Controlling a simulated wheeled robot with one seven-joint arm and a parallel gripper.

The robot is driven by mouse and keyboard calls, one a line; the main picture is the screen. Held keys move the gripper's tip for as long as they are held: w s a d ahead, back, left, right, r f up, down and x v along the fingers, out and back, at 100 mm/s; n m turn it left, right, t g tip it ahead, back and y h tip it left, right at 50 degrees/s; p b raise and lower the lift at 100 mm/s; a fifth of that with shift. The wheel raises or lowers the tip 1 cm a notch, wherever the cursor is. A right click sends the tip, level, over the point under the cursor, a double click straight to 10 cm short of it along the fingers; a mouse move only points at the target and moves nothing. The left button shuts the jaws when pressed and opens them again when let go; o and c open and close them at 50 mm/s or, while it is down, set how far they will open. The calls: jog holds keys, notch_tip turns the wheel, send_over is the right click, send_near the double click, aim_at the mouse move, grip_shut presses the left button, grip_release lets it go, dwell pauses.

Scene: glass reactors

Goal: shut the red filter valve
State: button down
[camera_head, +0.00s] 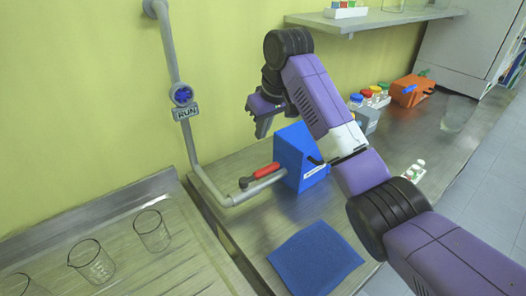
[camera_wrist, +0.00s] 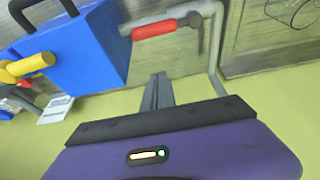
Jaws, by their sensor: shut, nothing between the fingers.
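The red filter valve (camera_head: 266,171) has a red lever with a grey end, on the grey pipe just left of the blue box (camera_head: 296,154). The lever lies roughly along the pipe. In the wrist view the red lever (camera_wrist: 165,29) is beyond my fingertips, beside the blue box (camera_wrist: 75,48). My gripper (camera_head: 262,130) is shut and empty. It hangs near the wall, above and behind the valve, apart from it. In the wrist view the fingers of my gripper (camera_wrist: 158,78) are together and point towards the pipe.
The grey pipe (camera_head: 212,190) bends down the wall to the bench. A blue mat (camera_head: 314,259) lies in front. Glass beakers (camera_head: 97,266) stand at the left. A yellow handle (camera_wrist: 22,68) juts by the box. A shelf (camera_head: 375,19) hangs upper right.

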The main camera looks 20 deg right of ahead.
aim_at(260, 174)
notch_tip(260, 174, down, 10)
jog(key=p, duration=0.3)
jog(key=shift+s+p, duration=0.3)
jog(key=shift+s, duration=0.05)
dwell(0.3)
jog(key=shift+r, duration=0.1)
dwell(0.3)
